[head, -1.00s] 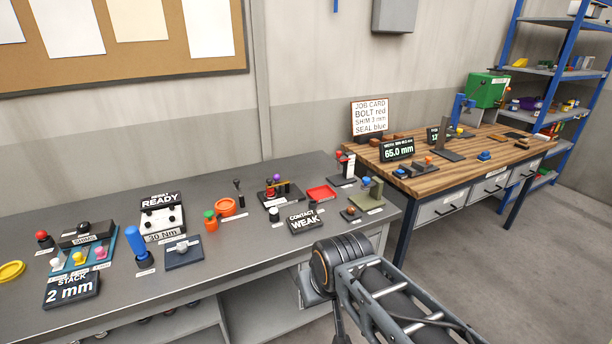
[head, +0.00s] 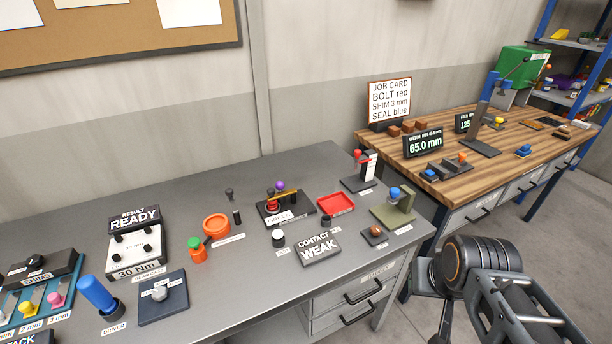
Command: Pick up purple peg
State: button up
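The purple peg (head: 280,186) shows as a small round purple top at the back of a dark rack (head: 300,212) on the grey bench. A red piece (head: 272,200) and a yellowish piece stand close beside it, and the peg's lower part is hard to make out. A light label is on the rack's front. Part of my arm shows at the lower right, over the floor and well away from the peg. My gripper's fingers are not in view.
A red tray (head: 336,204) lies right of the rack. The CONTACT WEAK display (head: 318,248) and a white-topped knob (head: 278,238) stand in front. A red-topped stand (head: 359,170) is behind right. The wooden bench (head: 455,178) is further right.

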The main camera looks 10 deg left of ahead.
aim_at(279, 186)
jog(key=u, duration=0.4)
jog(key=i, duration=0.9)
jog(key=u, duration=0.8)
